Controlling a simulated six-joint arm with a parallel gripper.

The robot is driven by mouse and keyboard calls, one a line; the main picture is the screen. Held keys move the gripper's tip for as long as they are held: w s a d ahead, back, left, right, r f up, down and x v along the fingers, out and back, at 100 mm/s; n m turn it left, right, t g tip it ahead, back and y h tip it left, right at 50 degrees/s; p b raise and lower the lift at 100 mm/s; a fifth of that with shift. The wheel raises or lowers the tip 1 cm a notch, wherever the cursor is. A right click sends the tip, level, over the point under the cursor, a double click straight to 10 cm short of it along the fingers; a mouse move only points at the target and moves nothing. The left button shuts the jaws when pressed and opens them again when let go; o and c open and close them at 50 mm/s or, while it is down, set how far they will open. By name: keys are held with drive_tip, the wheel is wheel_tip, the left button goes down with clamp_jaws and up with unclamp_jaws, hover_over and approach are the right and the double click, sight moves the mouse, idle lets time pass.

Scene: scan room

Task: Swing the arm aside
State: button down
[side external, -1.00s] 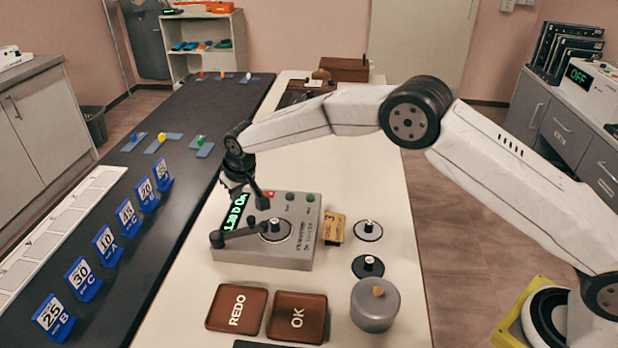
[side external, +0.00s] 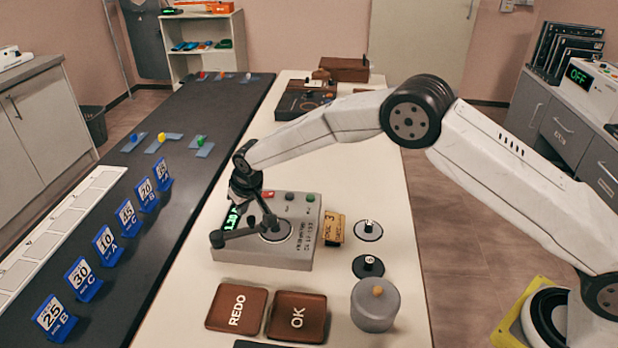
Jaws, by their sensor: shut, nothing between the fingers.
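My arm reaches in from the right, and its dark wrist hangs over the left side of a grey control box. My gripper (side external: 268,218) is shut and empty, pointing down close above the round dial (side external: 276,230) on the box (side external: 300,240). I cannot tell whether it touches the dial or its black crank handle (side external: 240,234), which points left. The wrist and gripper hide part of the box's green display (side external: 231,217). Red and green buttons show along the box's far edge.
Brown REDO (side external: 237,308) and OK (side external: 297,316) pads lie in front of the box. A wooden tag (side external: 334,228), two black discs and a grey lidded pot (side external: 375,304) stand to its right. Blue numbered signs (side external: 105,244) line the dark belt at left.

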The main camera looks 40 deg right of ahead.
sight(248, 220)
drive_tip(key=shift+s, duration=0.45)
drive_tip(key=shift+s+m+h, duration=0.3)
drive_tip(key=shift+s+m, duration=0.3)
drive_tip(key=shift+m, duration=0.2)
idle(0.6)
drive_tip(key=shift+s+a+m+h, duration=0.2)
drive_tip(key=shift+s+m, duration=0.25)
drive_tip(key=shift+m, duration=0.2)
drive_tip(key=shift+s+a+m+h, duration=0.2)
drive_tip(key=shift+s+m, duration=0.2)
drive_tip(key=shift+m, duration=0.25)
drive_tip(key=m, duration=0.1)
drive_tip(key=s+a+m+h, duration=0.1)
drive_tip(key=m, duration=0.1)
drive_tip(key=s+m, duration=0.1)
drive_tip(key=shift+s+a+g, duration=0.15)
drive_tip(key=shift+a+g, duration=0.15)
drive_tip(key=shift+a, duration=0.05)
drive_tip(key=shift+s+a, duration=0.3)
drive_tip(key=shift+a, duration=0.05)
drive_tip(key=shift+w, duration=0.1)
